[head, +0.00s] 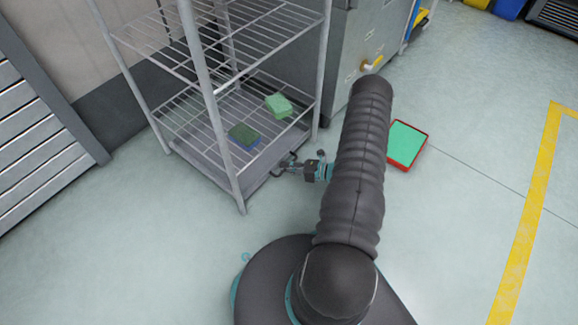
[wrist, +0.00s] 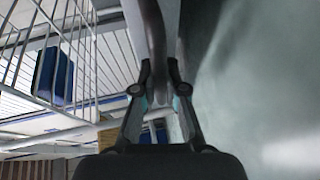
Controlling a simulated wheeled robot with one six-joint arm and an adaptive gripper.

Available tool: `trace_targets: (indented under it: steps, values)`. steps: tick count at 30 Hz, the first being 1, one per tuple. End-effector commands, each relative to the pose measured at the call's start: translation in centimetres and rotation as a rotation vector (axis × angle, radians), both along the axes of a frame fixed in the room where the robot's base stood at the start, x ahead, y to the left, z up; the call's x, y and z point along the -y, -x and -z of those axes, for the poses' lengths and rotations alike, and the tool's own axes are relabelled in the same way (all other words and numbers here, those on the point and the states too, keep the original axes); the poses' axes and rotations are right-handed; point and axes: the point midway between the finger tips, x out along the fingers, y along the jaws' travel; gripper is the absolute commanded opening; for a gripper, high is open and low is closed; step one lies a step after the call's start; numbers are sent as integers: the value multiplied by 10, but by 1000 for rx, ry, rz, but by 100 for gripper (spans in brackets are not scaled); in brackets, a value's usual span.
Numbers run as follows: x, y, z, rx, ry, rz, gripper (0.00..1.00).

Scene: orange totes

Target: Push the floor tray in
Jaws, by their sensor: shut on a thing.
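The grey floor tray (head: 260,182) lies at floor level under the wire rack, its front edge along the rack's open side. My gripper (head: 281,169) is low beside this front edge and shut on the tray's dark handle (head: 291,157). In the wrist view, my gripper (wrist: 159,88) has its fingers on both sides of the curved grey handle (wrist: 155,35). My arm covers part of the floor to the right. How far the tray sticks out is hard to tell.
The metal wire rack (head: 203,70) holds a green block (head: 279,105) and a dark blue-green block (head: 243,135) on its lower shelf. A red-rimmed green tray (head: 406,145) lies on the floor at right. A grey cabinet (head: 368,45) stands behind. Floor in front is clear.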

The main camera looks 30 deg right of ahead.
Motion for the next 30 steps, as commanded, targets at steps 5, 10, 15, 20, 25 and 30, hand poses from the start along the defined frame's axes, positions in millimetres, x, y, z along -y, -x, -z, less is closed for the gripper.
trace_targets:
  steps: [5,10,15,20,25,30]
  values:
    - [-2,-4,0,1,6,-1,0]
    - [-4,-6,0,3,7,-6,0]
    - [-5,-6,0,3,7,-7,37]
    - [-4,-4,0,3,5,-5,37]
    - [-1,-3,0,3,4,-2,37]
    - [9,6,-3,2,4,2,37]
